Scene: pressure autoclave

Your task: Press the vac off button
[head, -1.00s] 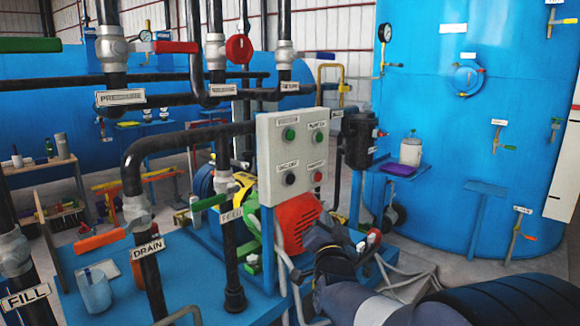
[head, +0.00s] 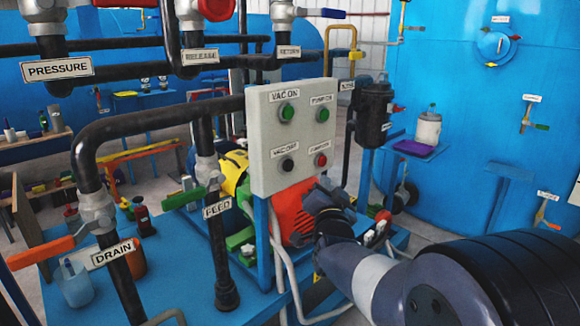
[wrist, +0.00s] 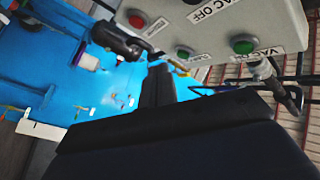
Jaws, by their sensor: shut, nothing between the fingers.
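The grey control panel (head: 304,138) stands upright in the head view. In the wrist view the panel (wrist: 215,35) is at the top, turned; the VAC OFF label shows there, with the button at most a dark sliver at the top edge. My gripper (wrist: 158,85) is shut and empty, apart from the panel in that picture. In the head view my arm is below and right of the panel; the fingertips are not clear.
A black cylinder (head: 373,115) hangs right of the panel. The FEED pipe (head: 215,240) and DRAIN pipe (head: 118,260) stand left of it. An orange-red motor (head: 292,212) lies behind and below it. A blue tank (head: 470,90) fills the right background. The space before the panel's buttons looks clear.

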